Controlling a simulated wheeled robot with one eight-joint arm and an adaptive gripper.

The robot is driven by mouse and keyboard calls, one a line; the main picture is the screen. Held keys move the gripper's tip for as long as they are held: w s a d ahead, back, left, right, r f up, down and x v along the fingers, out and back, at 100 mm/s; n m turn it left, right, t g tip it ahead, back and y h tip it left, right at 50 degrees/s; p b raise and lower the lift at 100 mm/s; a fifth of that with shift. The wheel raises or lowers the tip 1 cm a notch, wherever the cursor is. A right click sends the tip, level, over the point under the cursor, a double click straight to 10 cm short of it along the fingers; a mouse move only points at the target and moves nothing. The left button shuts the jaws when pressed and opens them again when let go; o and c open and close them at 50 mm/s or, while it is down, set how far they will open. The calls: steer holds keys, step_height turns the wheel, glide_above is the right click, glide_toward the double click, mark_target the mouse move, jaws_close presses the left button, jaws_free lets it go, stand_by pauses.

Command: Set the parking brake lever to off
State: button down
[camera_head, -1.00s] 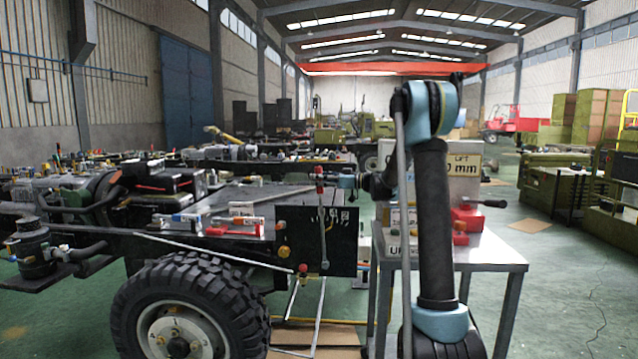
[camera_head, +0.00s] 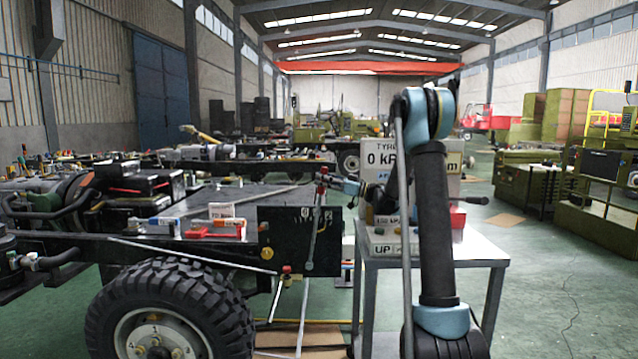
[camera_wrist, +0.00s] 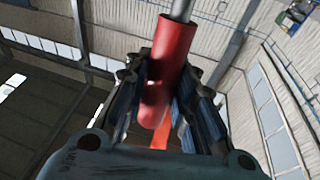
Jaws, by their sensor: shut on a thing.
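The parking brake lever (camera_head: 315,225) is a thin grey rod on the black panel (camera_head: 282,240) at the chassis end. It is tilted, with its top leaning right, and its red grip (camera_head: 322,174) is at the upper end. My gripper (camera_head: 327,182) is at that grip, reaching in from the right. In the wrist view, my gripper (camera_wrist: 163,80) is shut on the red grip (camera_wrist: 176,50), with a dark finger on each side. The grey rod (camera_wrist: 182,8) runs out of the grip at the top. Panel markings are too small to read.
A yellow knob (camera_head: 267,253) and a smaller red-topped knob (camera_head: 287,269) are near the lever. Small boxes (camera_head: 222,212) lie on the chassis deck. A large tyre (camera_head: 165,305) is at lower left. A metal table (camera_head: 475,248) with boxes stands right, behind my arm.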

steer(key=shift+w, duration=0.1)
steer(key=c, duration=1.3)
jaws_free()
step_height(320, 180, up, 10)
steer(key=shift+f, duration=0.1)
